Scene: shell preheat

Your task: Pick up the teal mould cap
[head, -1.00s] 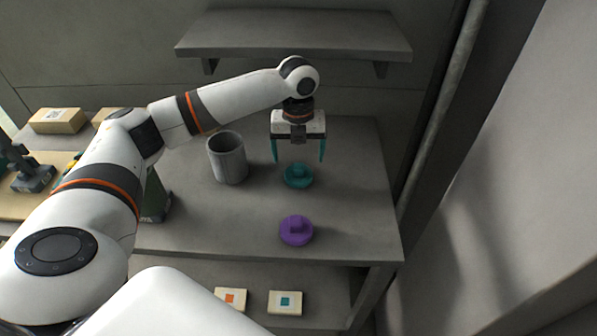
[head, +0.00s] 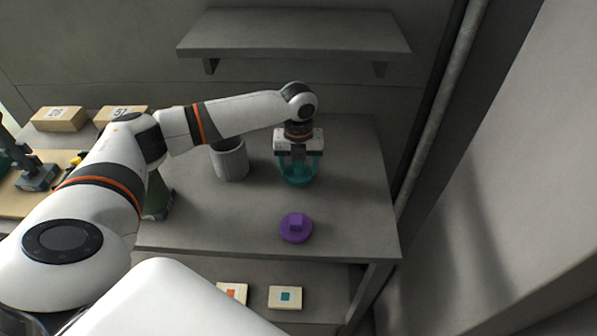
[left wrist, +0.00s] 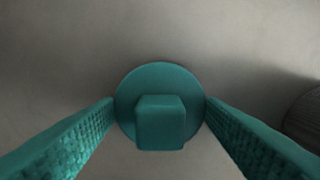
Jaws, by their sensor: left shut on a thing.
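The teal mould cap (head: 298,182) is a round disc with a square block on top. It sits at the right part of the grey bench (head: 352,205), upright, with no clear gap beneath it. My left gripper (head: 299,176) is above it, pointing down, with a teal finger on each side. The fingers partly hide the cap in the head view. My right gripper is not in view.
A purple cap (head: 296,228) lies nearer the front edge. A grey cylindrical pot (head: 230,160) stands left of the gripper. A shelf (head: 295,35) hangs on the wall behind. Boxes (head: 60,119) stand at the far left. The bench's right side is clear.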

